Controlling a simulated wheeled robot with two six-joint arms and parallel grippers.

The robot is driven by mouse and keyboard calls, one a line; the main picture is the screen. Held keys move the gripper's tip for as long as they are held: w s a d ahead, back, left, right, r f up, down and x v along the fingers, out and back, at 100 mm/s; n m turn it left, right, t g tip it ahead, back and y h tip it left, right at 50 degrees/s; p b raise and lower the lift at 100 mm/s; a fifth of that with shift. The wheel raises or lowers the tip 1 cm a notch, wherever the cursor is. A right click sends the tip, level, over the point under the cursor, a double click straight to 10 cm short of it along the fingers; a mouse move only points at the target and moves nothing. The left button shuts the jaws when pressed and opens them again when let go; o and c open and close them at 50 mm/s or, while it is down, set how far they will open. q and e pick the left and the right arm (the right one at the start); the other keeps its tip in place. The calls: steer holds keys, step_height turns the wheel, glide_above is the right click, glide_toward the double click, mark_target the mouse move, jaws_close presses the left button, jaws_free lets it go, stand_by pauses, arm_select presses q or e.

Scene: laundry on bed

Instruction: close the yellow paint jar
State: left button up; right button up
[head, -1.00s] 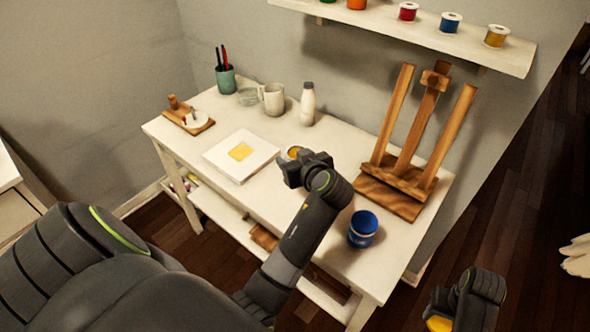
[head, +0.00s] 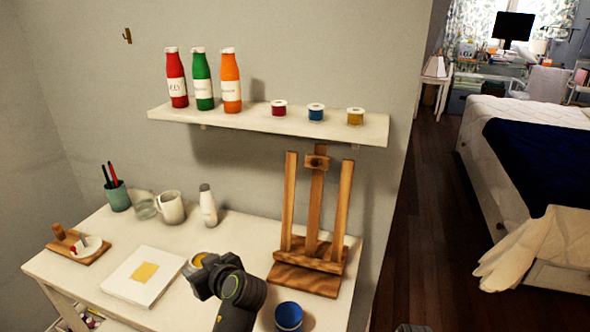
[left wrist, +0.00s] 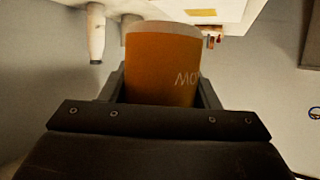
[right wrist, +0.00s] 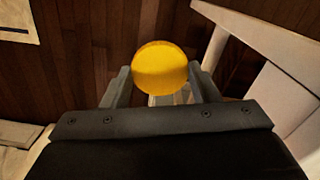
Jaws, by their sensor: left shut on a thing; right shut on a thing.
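The yellow paint jar (left wrist: 160,65) fills the middle of the left wrist view, an orange-yellow cylinder with a pale rim and partly visible lettering. My left gripper (head: 199,272) is shut on it above the white table. In the head view only the jar's round yellow top (head: 199,259) shows; the gripper hides the rest. My right gripper (right wrist: 160,88) is shut on a round yellow lid (right wrist: 159,66) in the right wrist view, over dark wooden floor. The lid is apart from the jar.
The table (head: 185,230) holds a blue jar (head: 288,316), a wooden easel (head: 310,262), a canvas with a yellow patch (head: 143,278), a white bottle (head: 208,205) and a mug (head: 171,207). A wall shelf (head: 265,123) hangs above. A bed (head: 510,160) stands right.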

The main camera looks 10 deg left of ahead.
arm_select(q)
steer(key=s+d+r+m+t+h, duration=0.1)
steer(key=d+r+m+t+h, duration=0.2)
steer(key=r, duration=0.6)
steer(key=s+d+r+m+t+h, duration=0.1)
steer(key=d+r+m+t+h, duration=0.2)
steer(key=d+r+m+h, duration=0.5)
steer(key=d+r, duration=0.2)
steer(key=d, duration=0.1)
steer(key=shift+m+t, duration=0.3)
steer(key=shift+m, duration=0.1)
steer(key=shift+s, duration=0.1)
steer(key=s+d+f+m+g+h, duration=0.3)
steer(key=d+f+m+g+h, duration=0.3)
steer(key=f, duration=0.4)
steer(key=s+d+f+m+g+h, duration=0.4)
steer(key=d+f+m+g+h, duration=0.2)
steer(key=d+f+m+h, duration=0.2)
steer(key=f+m, duration=0.2)
steer(key=m, duration=0.1)
steer(key=shift+d+g, duration=0.3)
steer(key=shift+d, duration=0.1)
